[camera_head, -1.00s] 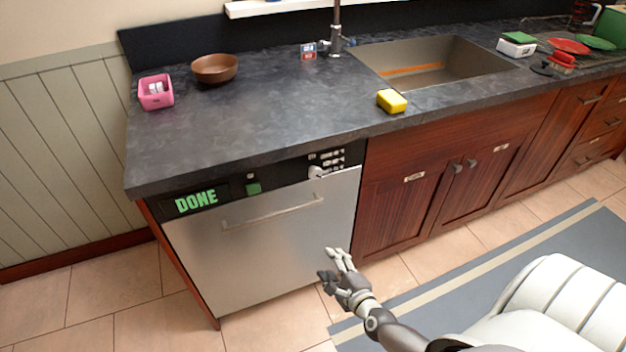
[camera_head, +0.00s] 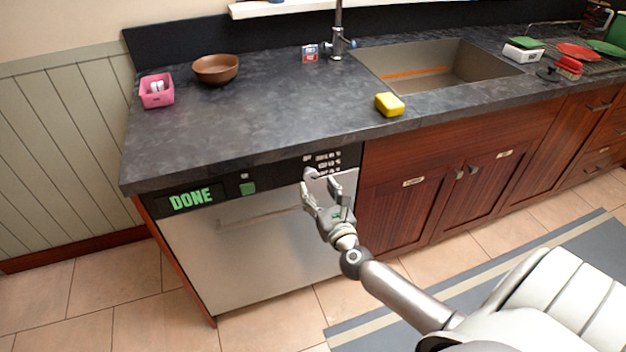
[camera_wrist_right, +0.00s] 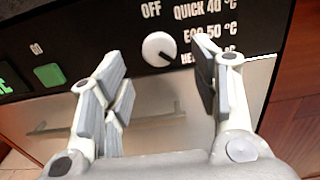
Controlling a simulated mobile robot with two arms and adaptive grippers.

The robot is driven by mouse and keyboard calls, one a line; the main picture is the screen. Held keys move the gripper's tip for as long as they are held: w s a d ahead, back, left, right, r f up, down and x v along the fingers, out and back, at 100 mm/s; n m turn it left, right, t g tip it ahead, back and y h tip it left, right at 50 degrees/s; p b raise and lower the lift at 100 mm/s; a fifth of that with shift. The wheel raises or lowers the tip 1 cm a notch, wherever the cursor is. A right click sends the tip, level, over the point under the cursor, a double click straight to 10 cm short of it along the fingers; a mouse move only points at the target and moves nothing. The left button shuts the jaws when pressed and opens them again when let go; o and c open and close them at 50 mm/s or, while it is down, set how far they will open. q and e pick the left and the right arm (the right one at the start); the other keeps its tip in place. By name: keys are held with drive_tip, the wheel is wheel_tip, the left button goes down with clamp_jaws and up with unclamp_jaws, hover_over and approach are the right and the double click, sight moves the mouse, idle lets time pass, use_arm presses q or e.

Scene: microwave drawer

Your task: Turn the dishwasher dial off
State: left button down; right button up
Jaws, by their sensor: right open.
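The dishwasher (camera_head: 250,245) has a silver door under a black control panel, with a green "DONE" display (camera_head: 192,199) at its left. The white round dial (camera_wrist_right: 160,48) is on the panel's right part. In the right wrist view its dark mark points down and right, toward the lower temperature labels and away from "OFF" (camera_wrist_right: 151,9). The dial also shows in the head view (camera_head: 310,174). My right gripper (camera_head: 320,186) is open just in front of the dial. In the wrist view the dial lies between and beyond the fingertips (camera_wrist_right: 160,75), apart from them. My left gripper is not in view.
A green button (camera_head: 248,188) sits left of the dial. The door handle (camera_head: 255,215) runs below the panel, partly behind my gripper. The dark countertop (camera_head: 250,120) overhangs the panel. A yellow sponge (camera_head: 389,104) lies on the counter near the sink.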

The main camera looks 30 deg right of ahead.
sight(311, 177)
drive_tip(key=shift+x, duration=2.1)
drive_tip(key=shift+c, duration=0.5)
drive_tip(key=c, duration=0.9)
